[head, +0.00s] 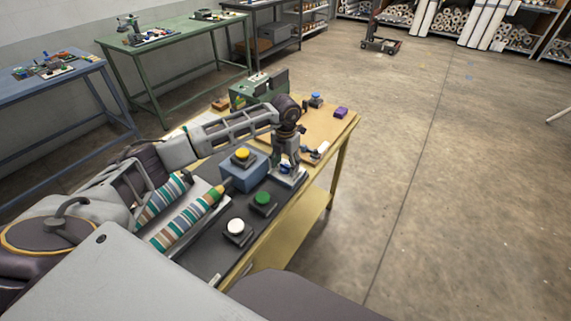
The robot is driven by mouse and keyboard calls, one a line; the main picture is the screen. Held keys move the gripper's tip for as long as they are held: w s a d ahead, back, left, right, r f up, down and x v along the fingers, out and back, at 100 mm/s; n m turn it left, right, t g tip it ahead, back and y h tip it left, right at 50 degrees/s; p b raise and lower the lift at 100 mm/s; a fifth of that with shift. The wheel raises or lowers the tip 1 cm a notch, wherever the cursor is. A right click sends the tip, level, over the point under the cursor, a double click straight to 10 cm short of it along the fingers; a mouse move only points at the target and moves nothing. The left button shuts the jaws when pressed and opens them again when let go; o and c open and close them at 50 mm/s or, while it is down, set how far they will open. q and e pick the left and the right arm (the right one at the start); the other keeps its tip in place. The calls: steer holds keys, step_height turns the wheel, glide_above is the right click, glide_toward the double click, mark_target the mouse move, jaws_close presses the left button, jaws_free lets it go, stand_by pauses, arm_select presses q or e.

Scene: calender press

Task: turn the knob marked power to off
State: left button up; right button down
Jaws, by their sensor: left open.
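My left gripper (287,160) points down at the right end of the dark panel on the yellow work table. It is open. Directly under it is a light grey base plate (291,179), and the gripper covers most of what stands on it. I cannot tell whether the fingers touch anything there. No power marking can be read, and the knob's setting is hidden. The press with striped rollers (188,215) lies to the left on the same table. My right gripper is not in view.
A yellow button on a blue box (243,172), a green button (262,199) and a white button (236,228) stand near the gripper. A blue-topped button (315,99) and a purple block (341,112) are behind it. Floor right of the table is clear.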

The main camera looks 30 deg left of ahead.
arm_select(q)
steer(key=shift+r, duration=0.6)
step_height(320, 180, up, 11)
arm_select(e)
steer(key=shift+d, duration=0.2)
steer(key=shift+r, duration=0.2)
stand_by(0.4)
arm_select(q)
step_height(320, 180, up, 9)
steer(key=p, duration=1)
glide_above(285, 165)
steer(key=shift+r, duration=0.35)
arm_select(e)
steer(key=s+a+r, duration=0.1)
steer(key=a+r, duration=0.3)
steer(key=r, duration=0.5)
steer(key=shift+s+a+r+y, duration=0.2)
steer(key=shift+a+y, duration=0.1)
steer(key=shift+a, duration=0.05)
arm_select(q)
steer(key=shift+r, duration=0.1)
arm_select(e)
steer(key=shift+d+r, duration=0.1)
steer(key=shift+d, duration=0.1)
